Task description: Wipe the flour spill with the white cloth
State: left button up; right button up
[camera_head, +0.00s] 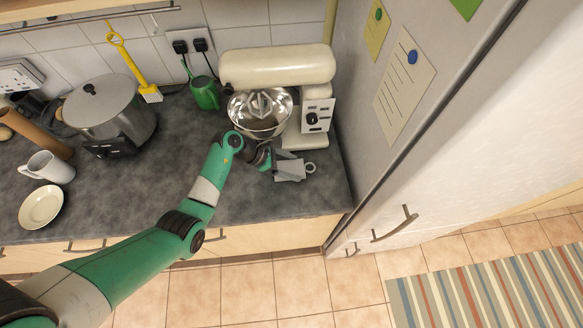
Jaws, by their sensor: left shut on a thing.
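My left gripper (284,160) is low over the dark counter, in front of the stand mixer. It is shut on a small pale grey-white piece (291,173), which appears to be the white cloth. The gripper partly hides this piece, and a small ring (310,168) shows at its right. I cannot make out the flour spill; the arm and gripper hide part of the counter there. My right gripper is not in view.
The cream stand mixer (276,68) with its steel bowl (258,122) stands just behind the gripper. A fridge (400,100) borders the counter on the right. A pot (112,108), white mug (50,167) and plate (41,207) stand left. The counter between is mostly clear.

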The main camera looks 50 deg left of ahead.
pick_arm(q)
jog(key=shift+w+a+f+b, duration=0.35)
jog(key=shift+w+a+b, duration=0.25)
jog(key=shift+a+b, duration=0.25)
jog(key=shift+w+a+r+b, duration=0.1)
jog(key=shift+w+a+b, duration=0.1)
jog(key=shift+a+b, duration=0.15)
jog(key=shift+r+p, duration=0.2)
jog(key=shift+p, duration=0.2)
jog(key=shift+d+r+p, duration=0.15)
jog(key=shift+p, duration=0.2)
jog(key=s+d+p, duration=0.1)
jog(key=d+p, duration=0.1)
jog(key=p, duration=0.1)
jog(key=shift+s+r, duration=0.1)
jog(key=shift+s, duration=0.2)
jog(key=shift+s+d, duration=0.2)
jog(key=shift+d, duration=0.05)
jog(key=shift+s+d+f+p, duration=0.15)
jog(key=shift+d+f+p, duration=0.05)
jog(key=shift+f+p, duration=0.1)
